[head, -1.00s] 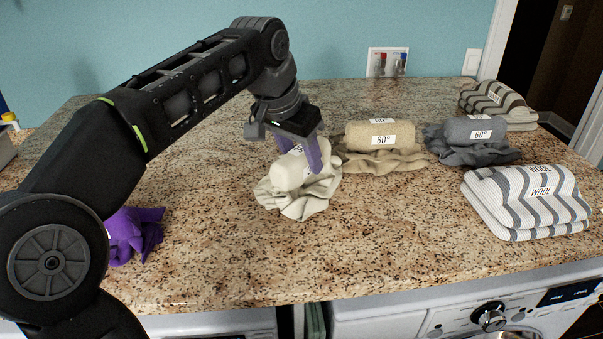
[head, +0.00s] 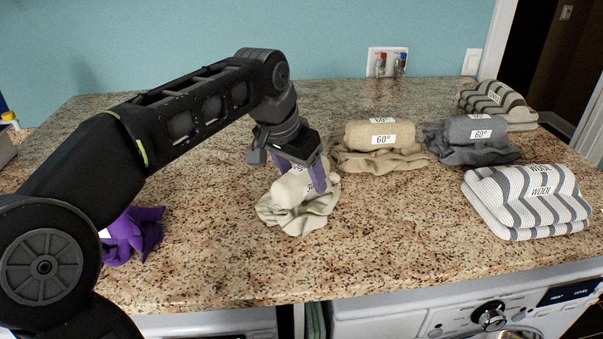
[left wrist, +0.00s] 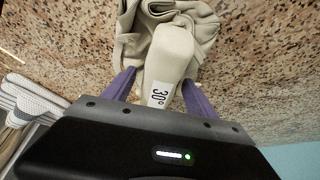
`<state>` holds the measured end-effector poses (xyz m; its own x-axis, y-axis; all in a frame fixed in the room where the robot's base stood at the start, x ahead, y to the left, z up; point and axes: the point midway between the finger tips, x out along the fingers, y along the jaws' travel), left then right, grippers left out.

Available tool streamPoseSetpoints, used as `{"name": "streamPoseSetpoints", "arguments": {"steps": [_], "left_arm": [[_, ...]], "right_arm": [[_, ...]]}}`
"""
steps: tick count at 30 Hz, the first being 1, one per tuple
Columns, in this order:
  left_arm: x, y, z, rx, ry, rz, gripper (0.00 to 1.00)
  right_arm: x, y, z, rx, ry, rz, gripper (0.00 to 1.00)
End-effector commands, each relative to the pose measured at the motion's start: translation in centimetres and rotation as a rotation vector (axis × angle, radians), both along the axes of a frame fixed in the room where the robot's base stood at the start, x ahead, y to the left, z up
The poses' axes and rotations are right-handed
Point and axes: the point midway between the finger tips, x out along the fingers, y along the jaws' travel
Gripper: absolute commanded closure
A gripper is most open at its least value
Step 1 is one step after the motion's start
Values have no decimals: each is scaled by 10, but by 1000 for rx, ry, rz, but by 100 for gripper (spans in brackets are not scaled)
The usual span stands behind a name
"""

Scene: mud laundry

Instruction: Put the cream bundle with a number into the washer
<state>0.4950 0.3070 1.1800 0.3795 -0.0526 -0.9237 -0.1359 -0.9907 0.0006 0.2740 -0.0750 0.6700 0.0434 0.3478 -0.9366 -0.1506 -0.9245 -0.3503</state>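The cream bundle (head: 289,192) is a rolled cloth on a crumpled cloth, on the counter's middle, with a white number label partly hidden by a finger. In the left wrist view its roll (left wrist: 170,62) carries a label reading 30°. My left gripper (head: 302,182) is above it, its purple fingers on either side of the roll. In the left wrist view the fingers (left wrist: 158,82) are apart, with a small gap beside the roll on the left; the right finger is close to it. The washer (head: 400,325) shows only its top front below the counter, with a dial. My right gripper is out of view.
A tan 60° bundle (head: 372,133) stands just behind and right of the cream one. A grey 60° bundle (head: 474,130), a striped WOOL bundle (head: 525,195) and a brown striped bundle (head: 492,98) are farther right. A purple bundle (head: 135,235) is at left. The front counter is clear.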

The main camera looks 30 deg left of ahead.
Motion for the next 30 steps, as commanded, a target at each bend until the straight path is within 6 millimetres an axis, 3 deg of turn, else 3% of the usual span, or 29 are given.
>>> {"name": "streamPoseSetpoints", "arguments": {"steps": [8,14,22,27,30], "left_arm": [[0,0,2,0,0,0,33],[-4,1,15,0,-4,0,33],[-24,4,65,0,-5,1,33],[-38,5,102,0,-1,1,33],[-42,6,111,0,-1,1,33]], "right_arm": [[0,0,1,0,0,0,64],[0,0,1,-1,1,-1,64],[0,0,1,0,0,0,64],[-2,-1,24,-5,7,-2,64],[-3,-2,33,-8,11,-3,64]]}}
